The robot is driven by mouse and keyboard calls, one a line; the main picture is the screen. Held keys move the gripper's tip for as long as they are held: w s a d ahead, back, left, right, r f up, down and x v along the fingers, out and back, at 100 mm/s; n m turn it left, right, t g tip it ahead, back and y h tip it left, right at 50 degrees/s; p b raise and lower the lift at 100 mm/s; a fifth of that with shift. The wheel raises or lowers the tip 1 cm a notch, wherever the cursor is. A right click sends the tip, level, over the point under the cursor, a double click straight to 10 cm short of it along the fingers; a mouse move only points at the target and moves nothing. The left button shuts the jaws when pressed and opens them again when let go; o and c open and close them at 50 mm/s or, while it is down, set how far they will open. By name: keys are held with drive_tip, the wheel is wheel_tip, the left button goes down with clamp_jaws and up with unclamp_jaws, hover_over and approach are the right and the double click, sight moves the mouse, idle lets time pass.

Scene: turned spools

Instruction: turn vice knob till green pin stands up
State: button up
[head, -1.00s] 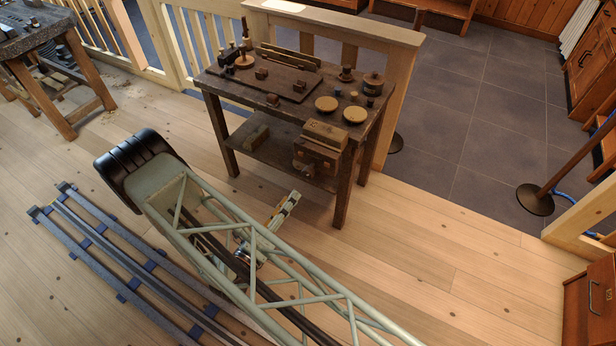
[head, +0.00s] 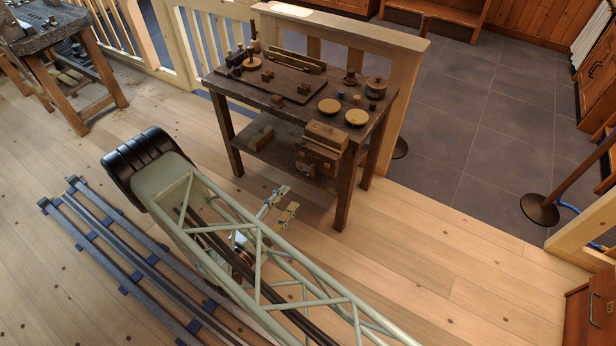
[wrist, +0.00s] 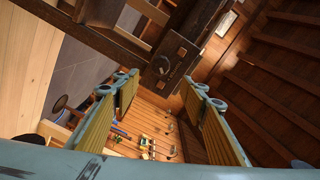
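The wooden vice (head: 318,160) is on the front right of the dark workbench (head: 255,101). In the wrist view a dark round knob (wrist: 162,66) sits on the vice's wooden block (wrist: 182,50), beyond my fingertips. My gripper (head: 279,204) is low in front of the bench, left of the vice and apart from it. In the wrist view my gripper (wrist: 163,97) has its yellow-padded fingers wide apart, with nothing between them. I cannot make out a green pin in either view.
Wooden discs (head: 357,118), small blocks and turned pieces stand on the bench top. A lower shelf (head: 268,150) holds a block. A bench leg (head: 344,205) stands right of my gripper. The floor (head: 430,245) in front is clear. Rails (head: 125,262) lie at left.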

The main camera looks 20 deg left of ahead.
sight(307, 176)
drive_tip(key=shift+n, duration=0.9)
drive_tip(key=shift+w, duration=0.15)
drive_tip(key=shift+b+x, duration=0.7)
drive_tip(key=shift+x, duration=6)
drive_tip(key=c, duration=0.8)
drive_tip(key=shift+c, duration=0.2)
drive_tip(key=shift+m, duration=0.4)
drive_tip(key=shift+c, duration=0.2)
